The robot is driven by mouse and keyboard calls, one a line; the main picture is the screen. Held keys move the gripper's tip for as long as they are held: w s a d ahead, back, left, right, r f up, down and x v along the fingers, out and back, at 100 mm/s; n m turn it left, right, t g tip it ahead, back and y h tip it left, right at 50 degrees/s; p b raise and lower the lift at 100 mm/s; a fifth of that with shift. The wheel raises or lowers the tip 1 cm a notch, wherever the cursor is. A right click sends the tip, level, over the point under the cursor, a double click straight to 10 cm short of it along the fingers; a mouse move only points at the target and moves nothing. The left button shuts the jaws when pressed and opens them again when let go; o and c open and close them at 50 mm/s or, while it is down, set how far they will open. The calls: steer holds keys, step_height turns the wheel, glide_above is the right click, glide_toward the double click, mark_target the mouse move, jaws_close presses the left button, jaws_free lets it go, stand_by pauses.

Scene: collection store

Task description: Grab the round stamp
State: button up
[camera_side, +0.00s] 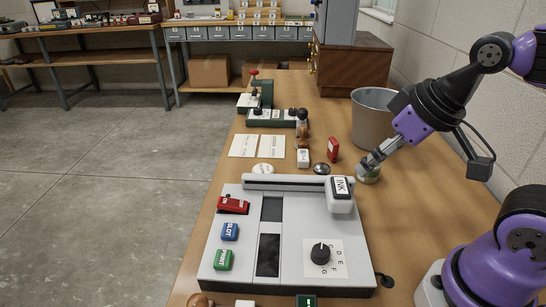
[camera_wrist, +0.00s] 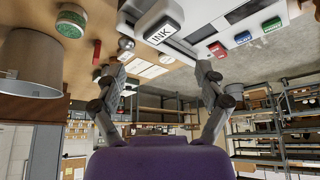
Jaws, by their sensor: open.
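My gripper (camera_side: 369,161) is open and empty, held above the right part of the bench; its spread fingers also show in the wrist view (camera_wrist: 162,72). In the side view it overlaps a small round jar with a green top (camera_side: 368,176); in the wrist view the jar (camera_wrist: 71,22) lies off to the left, not between the fingers. I cannot tell for sure which thing is the round stamp. A brown, dark-topped upright piece (camera_side: 302,133) stands further back, and a brown round knob (camera_side: 200,300) shows at the front edge. A small dark domed disc (camera_side: 321,168) lies behind the machine.
A grey machine (camera_side: 215,262) with an INK block (camera_side: 341,189), a dial and coloured buttons fills the front bench. A grey bin (camera_side: 372,125) stands behind my gripper. A red block (camera_side: 333,149), white cards (camera_side: 257,146) and a white disc (camera_side: 263,169) lie between.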

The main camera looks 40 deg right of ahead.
steer(key=t, duration=0.1)
glide_above(304, 137)
steer(key=s, duration=0.6)
step_height(304, 137, down, 8)
steer(key=r, duration=0.1)
steer(key=x, duration=0.5)
steer(key=shift+d+f, duration=0.15)
steer(key=shift+f, duration=0.05)
steer(key=shift+x, duration=2.8)
steer(key=c, duration=1.2)
